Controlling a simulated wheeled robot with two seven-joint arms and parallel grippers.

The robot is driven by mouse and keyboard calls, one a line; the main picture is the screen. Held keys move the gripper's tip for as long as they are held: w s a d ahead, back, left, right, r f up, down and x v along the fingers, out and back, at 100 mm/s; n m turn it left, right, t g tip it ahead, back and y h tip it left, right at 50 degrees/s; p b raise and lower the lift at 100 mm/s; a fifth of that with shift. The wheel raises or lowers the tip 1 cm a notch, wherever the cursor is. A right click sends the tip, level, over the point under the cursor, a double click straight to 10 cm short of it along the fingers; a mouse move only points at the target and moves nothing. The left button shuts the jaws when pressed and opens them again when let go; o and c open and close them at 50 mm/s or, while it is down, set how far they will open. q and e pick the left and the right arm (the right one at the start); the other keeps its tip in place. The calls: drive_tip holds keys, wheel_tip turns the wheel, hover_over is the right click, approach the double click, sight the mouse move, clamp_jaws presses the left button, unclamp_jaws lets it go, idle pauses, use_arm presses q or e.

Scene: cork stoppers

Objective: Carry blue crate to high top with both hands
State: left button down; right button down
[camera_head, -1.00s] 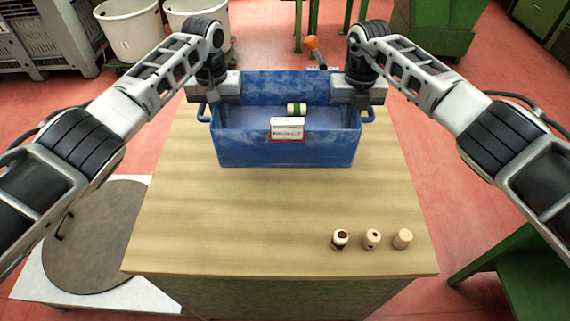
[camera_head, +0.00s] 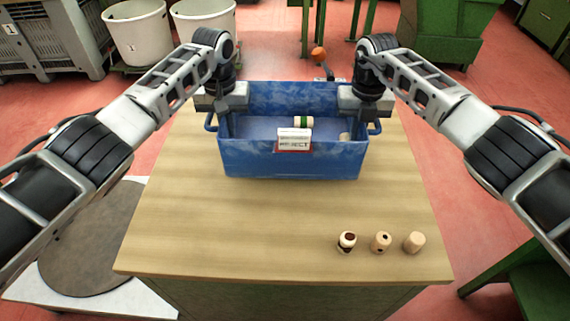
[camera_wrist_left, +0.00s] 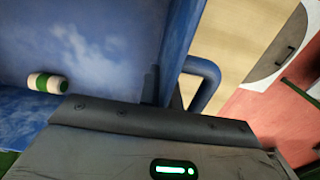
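The blue crate (camera_head: 250,160) is upright over the wooden-topped table, with a white label on its front. I cannot tell whether its base touches the top. Inside lie a cork stopper with a green band (camera_head: 303,122) and a second pale stopper (camera_head: 345,137), partly hidden by the front wall. My left gripper (camera_head: 219,108) is at the left end wall beside the handle (camera_wrist_left: 206,82); the left wrist view shows its dark fingers on both sides of the wall, close to it. My right gripper (camera_head: 368,110) is at the right end wall in a mirrored pose; its fingertips are mostly hidden.
Three cork stoppers (camera_head: 381,242) stand near the table's front right corner. A round grey disc (camera_head: 85,245) on a white stand is at left. Green furniture (camera_head: 520,265) is at lower right.

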use_arm(q)
drive_tip(key=c, duration=1.6)
unclamp_jaws()
drive_tip(key=shift+r, duration=0.2)
use_arm(e)
drive_tip(key=c, duration=1.6)
unclamp_jaws()
drive_tip(key=shift+d+f, duration=0.1)
drive_tip(key=shift+d, duration=0.15)
drive_tip(key=shift+a, duration=0.1)
use_arm(q)
wheel_tip(320, 180, up, 12)
drive_tip(key=shift+f, duration=0.25)
use_arm(e)
drive_tip(key=shift+a, duration=0.1)
use_arm(q)
drive_tip(key=shift+r, duration=0.2)
use_arm(e)
drive_tip(key=shift+r, duration=0.3)
wheel_tip(320, 180, up, 12)
drive_tip(key=shift+f, duration=0.15)
